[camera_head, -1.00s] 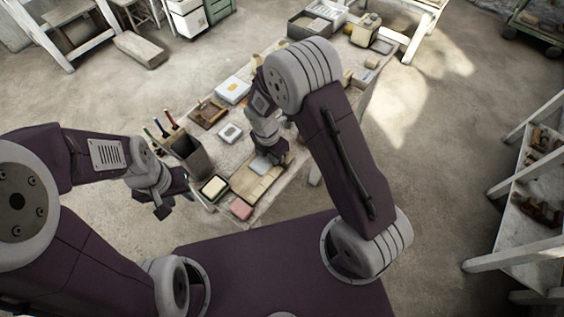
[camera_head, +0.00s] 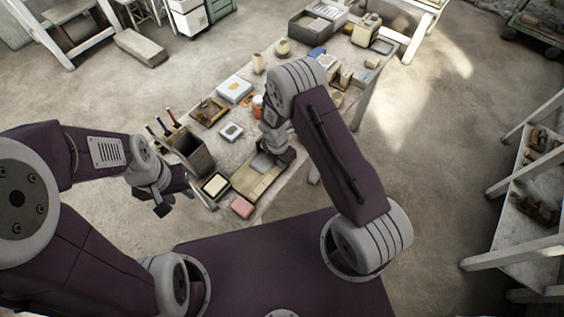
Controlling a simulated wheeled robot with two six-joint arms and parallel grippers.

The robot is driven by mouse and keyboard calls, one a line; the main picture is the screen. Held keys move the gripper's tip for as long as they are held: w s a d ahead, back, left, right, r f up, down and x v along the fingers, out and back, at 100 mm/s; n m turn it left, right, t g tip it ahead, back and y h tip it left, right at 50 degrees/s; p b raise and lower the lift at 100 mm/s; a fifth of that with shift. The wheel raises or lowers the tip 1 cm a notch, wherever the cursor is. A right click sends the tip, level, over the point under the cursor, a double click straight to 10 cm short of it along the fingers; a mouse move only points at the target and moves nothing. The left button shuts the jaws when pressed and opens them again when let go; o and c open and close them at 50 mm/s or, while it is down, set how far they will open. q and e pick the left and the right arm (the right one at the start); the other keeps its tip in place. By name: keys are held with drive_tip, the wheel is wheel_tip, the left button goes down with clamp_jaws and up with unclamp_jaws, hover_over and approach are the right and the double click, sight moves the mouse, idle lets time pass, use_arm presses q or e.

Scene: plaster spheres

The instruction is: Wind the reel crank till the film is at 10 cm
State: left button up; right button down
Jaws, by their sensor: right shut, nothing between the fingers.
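I cannot make out the reel crank or the film for sure. A pale wooden board (camera_head: 243,181) with a greyish flat piece (camera_head: 262,163) on it lies near the table's near edge. My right gripper (camera_head: 281,165) is shut and empty, low over the board's right end; its fingertips are partly hidden by its own wrist. My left gripper (camera_head: 176,195) is open and empty, beside the table's near left edge, apart from the things on it.
The table (camera_head: 229,152) holds a dark pen holder (camera_head: 190,153), a brown tray (camera_head: 209,111), a white-blue box (camera_head: 234,89), a black-rimmed tray (camera_head: 215,186), a pink block (camera_head: 242,207) and an orange jar (camera_head: 257,106). A shelf rack (camera_head: 520,205) stands right.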

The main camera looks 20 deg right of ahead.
drive_tip(key=shift+d+f, duration=0.1)
drive_tip(key=shift+f, duration=0.3)
idle(1.0)
